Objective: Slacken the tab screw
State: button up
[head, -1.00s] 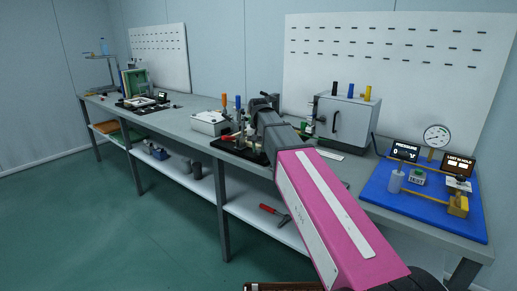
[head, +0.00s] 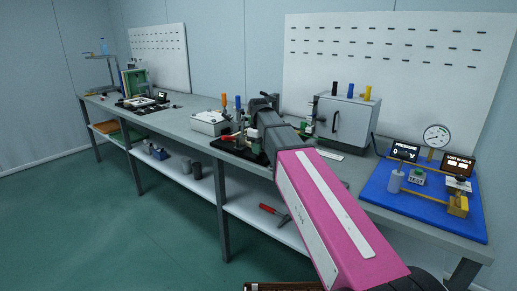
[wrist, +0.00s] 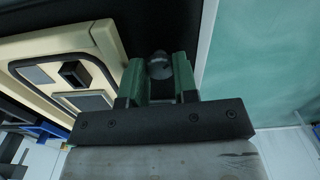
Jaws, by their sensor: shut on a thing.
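In the wrist view my gripper (wrist: 157,80) has its two green fingers on either side of a small round grey head (wrist: 158,64), which looks like the tab screw. The fingers are shut on it. Beside it on the left is a cream panel part (wrist: 75,65) with a black rounded border and dark and grey blocks inside. In the head view my gripper is down at the dark fixture (head: 236,150) on the bench, mostly hidden by my wrist and pink arm. The screw itself cannot be made out there.
The bench (head: 182,122) runs along the wall. A white box (head: 209,123) with upright coloured handles behind it stands left of the fixture. A grey cabinet (head: 344,119) and a blue gauge board (head: 425,205) are to the right. A red-handled tool (head: 270,210) lies on the lower shelf.

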jog(key=n, duration=0.6)
jog(key=shift+w, duration=0.1)
jog(key=n, duration=0.7)
dwell(0.4)
jog(key=o, duration=0.6)
jog(key=shift+o, duration=0.2)
notch_tip(320, 180, up, 11)
dwell(0.3)
jog(key=shift+f, duration=0.1)
